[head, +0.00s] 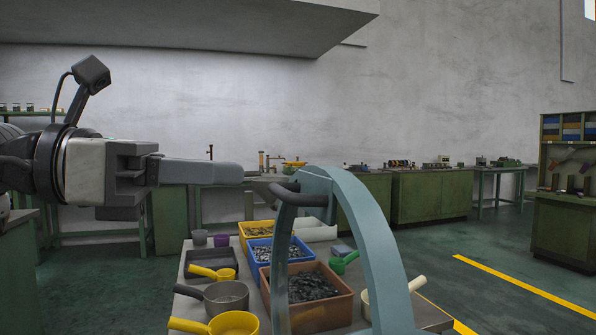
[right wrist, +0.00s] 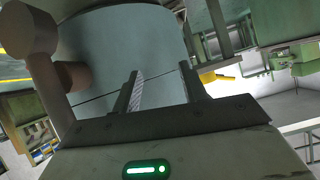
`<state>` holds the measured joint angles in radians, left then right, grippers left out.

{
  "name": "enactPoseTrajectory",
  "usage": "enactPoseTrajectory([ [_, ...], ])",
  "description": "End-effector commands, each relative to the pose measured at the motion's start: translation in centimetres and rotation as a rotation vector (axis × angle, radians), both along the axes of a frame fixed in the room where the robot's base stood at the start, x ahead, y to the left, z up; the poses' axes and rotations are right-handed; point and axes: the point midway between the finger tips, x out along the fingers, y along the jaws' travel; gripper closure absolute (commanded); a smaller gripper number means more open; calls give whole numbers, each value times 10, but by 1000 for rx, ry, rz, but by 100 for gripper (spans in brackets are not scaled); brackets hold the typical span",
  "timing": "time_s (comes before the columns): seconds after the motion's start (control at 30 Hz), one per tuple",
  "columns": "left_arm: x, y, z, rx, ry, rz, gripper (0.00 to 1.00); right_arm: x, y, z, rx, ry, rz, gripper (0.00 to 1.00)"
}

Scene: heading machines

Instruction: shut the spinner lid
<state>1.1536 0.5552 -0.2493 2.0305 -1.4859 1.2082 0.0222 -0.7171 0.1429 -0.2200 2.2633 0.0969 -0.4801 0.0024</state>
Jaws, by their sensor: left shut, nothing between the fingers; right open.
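The spinner lid (head: 372,232) stands raised close in front of me in the head view, a pale blue-green curved band. A dark bar handle (head: 312,197) sticks out to the left near its top. My left gripper (head: 238,173) is shut and empty, pointing right, its tips just left of the handle; I cannot tell whether they touch. In the right wrist view my right gripper (right wrist: 162,88) is open, with a large smooth grey-blue curved surface (right wrist: 120,50), probably the spinner, beyond its fingers. The lid's lower part and hinge are out of view.
Below the lid, a table (head: 190,290) carries a blue bin (head: 262,254), an orange bin (head: 335,312) of dark parts, and several scoops, including a yellow one (head: 232,322). Green cabinets (head: 430,195) line the back wall. Open floor (head: 480,260) lies to the right.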

Motion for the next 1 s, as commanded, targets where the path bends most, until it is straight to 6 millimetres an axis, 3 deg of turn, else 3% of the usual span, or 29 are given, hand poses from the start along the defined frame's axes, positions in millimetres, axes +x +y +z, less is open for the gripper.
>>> enactPoseTrajectory([
  [0.2, 13, -46, -2, -3, 2, -6, 100, -1, 0, 2, 1, 12, 0, 57],
  [0.4, 23, -72, -5, -3, 4, -4, 100, -2, -1, 0, -1, 22, -2, 57],
  [1.0, 27, -81, -6, 2, 3, 2, 100, 1, -1, 3, 1, 19, -7, 57],
])
